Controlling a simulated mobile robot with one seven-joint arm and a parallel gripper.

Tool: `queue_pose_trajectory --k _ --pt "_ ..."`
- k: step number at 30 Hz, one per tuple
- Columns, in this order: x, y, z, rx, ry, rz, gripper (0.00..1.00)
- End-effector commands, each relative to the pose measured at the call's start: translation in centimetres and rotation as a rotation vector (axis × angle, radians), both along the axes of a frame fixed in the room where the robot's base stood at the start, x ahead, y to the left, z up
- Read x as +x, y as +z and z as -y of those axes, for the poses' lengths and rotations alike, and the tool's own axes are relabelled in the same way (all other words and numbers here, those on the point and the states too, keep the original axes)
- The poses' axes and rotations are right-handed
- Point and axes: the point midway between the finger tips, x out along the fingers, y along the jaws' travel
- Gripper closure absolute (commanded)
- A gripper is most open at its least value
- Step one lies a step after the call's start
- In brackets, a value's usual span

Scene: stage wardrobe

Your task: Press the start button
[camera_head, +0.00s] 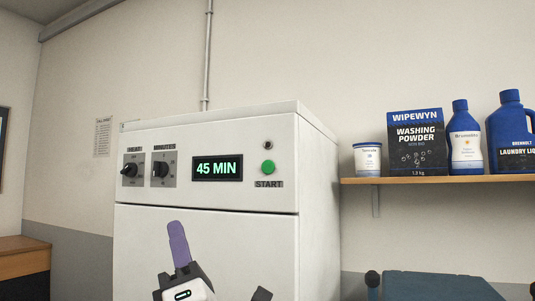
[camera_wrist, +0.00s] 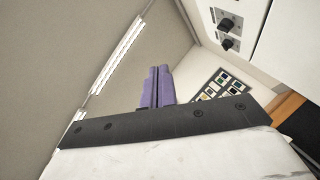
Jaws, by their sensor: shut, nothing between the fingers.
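The green start button (camera_head: 268,167) sits on the right of the white machine's control panel, above the word START. A lit display (camera_head: 217,168) to its left reads 45 MIN. My gripper (camera_head: 178,228) is in front of the machine's door, below and left of the button and apart from it. Its purple fingers are together with nothing between them. In the wrist view the shut purple fingers (camera_wrist: 157,88) point up and away from the panel. The start button does not show in the wrist view.
Two black knobs marked HEAT (camera_head: 130,170) and MINUTES (camera_head: 160,169) are on the left of the panel. A wooden shelf (camera_head: 440,180) to the right holds a tub, a washing powder box (camera_head: 416,145) and blue bottles. A blue-topped object (camera_head: 440,287) stands below it.

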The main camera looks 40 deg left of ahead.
Motion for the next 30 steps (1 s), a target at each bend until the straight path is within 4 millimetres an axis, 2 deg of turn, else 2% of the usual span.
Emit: queue_pose_trajectory --k 1,3,9,12,18,30 --pt "1.5 2.3 -0.2 -0.055 -0.163 0.072 1.00" --pt "3.6 4.2 -0.4 -0.145 -0.390 0.167 1.00" --pt "8.5 8.6 0.3 -0.407 -0.918 0.406 1.00" --pt "10.0 10.0 0.9 -0.509 -1.085 0.485 1.00" --pt "11.3 10.9 1.6 -0.611 -1.228 0.557 1.00" --pt "11.5 10.9 1.5 -0.616 -1.235 0.561 1.00"
